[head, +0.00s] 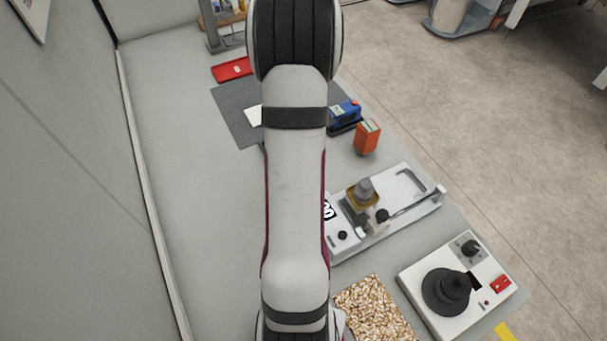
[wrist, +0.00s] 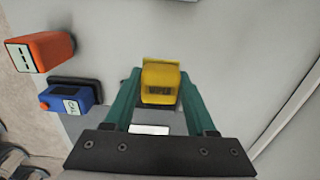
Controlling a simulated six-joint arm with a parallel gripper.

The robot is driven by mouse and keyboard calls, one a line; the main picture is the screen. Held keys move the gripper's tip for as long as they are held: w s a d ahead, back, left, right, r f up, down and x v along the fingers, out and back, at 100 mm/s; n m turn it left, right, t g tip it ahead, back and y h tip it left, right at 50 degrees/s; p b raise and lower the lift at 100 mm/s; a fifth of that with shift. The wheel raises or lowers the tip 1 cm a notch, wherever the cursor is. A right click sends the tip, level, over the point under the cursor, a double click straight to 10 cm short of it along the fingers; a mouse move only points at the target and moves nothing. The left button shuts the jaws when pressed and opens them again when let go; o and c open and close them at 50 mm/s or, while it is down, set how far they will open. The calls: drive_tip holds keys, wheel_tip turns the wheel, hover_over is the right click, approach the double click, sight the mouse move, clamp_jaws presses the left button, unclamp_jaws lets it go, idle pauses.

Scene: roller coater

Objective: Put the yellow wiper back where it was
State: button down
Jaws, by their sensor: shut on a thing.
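The yellow wiper (wrist: 160,84) is in the wrist view, between the two green fingers of my gripper (wrist: 161,88). My gripper is shut on it. Its lower end and the surface under it are partly hidden by the gripper, so I cannot tell its height above the table. In the head view my own arm hides the gripper and the wiper.
An orange block (head: 367,137) and a blue device (head: 345,114) stand right of my arm; both show left in the wrist view. A grey mat (head: 232,112), red tray (head: 230,69), coater plate (head: 405,187) and stirrer (head: 455,290) are on the table. The left side is clear.

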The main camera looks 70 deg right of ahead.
drive_tip(key=f, duration=1)
drive_tip(key=shift+s+f, duration=0.3)
drive_tip(key=shift+f, duration=0.1)
drive_tip(key=shift+c, duration=1.1)
unclamp_jaws()
drive_tip(key=shift+f, duration=0.1)
